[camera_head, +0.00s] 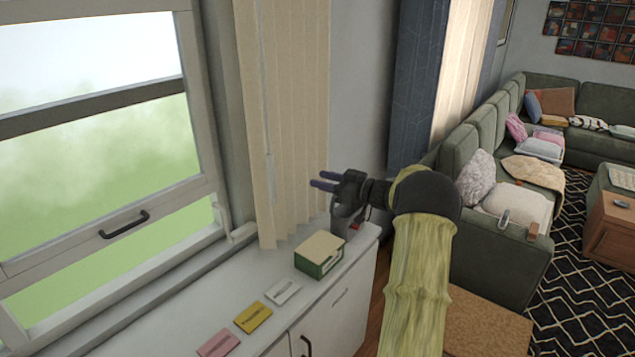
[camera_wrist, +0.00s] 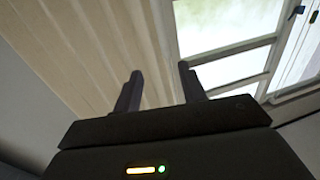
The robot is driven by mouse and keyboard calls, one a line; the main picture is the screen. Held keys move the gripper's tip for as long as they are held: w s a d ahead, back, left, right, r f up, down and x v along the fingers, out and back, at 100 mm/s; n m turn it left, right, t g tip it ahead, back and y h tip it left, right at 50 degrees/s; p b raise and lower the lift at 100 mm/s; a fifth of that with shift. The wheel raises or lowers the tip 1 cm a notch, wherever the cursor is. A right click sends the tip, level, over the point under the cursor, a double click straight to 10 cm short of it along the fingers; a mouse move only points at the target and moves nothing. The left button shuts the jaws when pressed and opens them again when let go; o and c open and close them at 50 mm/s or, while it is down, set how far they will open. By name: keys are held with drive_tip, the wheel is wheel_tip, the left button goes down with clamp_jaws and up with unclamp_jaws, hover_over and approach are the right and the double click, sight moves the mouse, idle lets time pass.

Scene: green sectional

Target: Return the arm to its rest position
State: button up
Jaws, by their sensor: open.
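My gripper (camera_head: 324,182) is open and empty in the head view, held above the far end of the white cabinet and pointing left toward the cream blind. In the wrist view its two fingers (camera_wrist: 158,90) stand apart with nothing between them. My arm, in a yellow-green sleeve, reaches up from the bottom of the head view and bends at a dark joint.
Below my gripper, the white cabinet (camera_head: 262,332) carries a green-and-cream box (camera_head: 319,256) and several small cards (camera_head: 253,317). A window (camera_head: 100,150) and cream blind (camera_head: 290,110) are close on the left. A green sofa (camera_head: 490,262) stands right.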

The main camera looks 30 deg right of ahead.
drive_tip(key=shift+w, duration=0.1)
idle(0.3)
drive_tip(key=a+f+m+g+h, duration=0.1)
drive_tip(key=a+m+h, duration=0.4)
drive_tip(key=a+h, duration=0.55)
drive_tip(key=s+a+f+g, duration=0.3)
drive_tip(key=s+a, duration=0.2)
drive_tip(key=s, duration=0.5)
drive_tip(key=s+a+f+m+g, duration=0.1)
drive_tip(key=s+a+f+g, duration=0.3)
drive_tip(key=s, duration=0.7)
drive_tip(key=s+a+f+g, duration=0.4)
drive_tip(key=s+a, duration=0.3)
drive_tip(key=s, duration=0.4)
drive_tip(key=shift+m, duration=0.4)
drive_tip(key=shift+w+y, duration=0.1)
drive_tip(key=shift+y, duration=0.15)
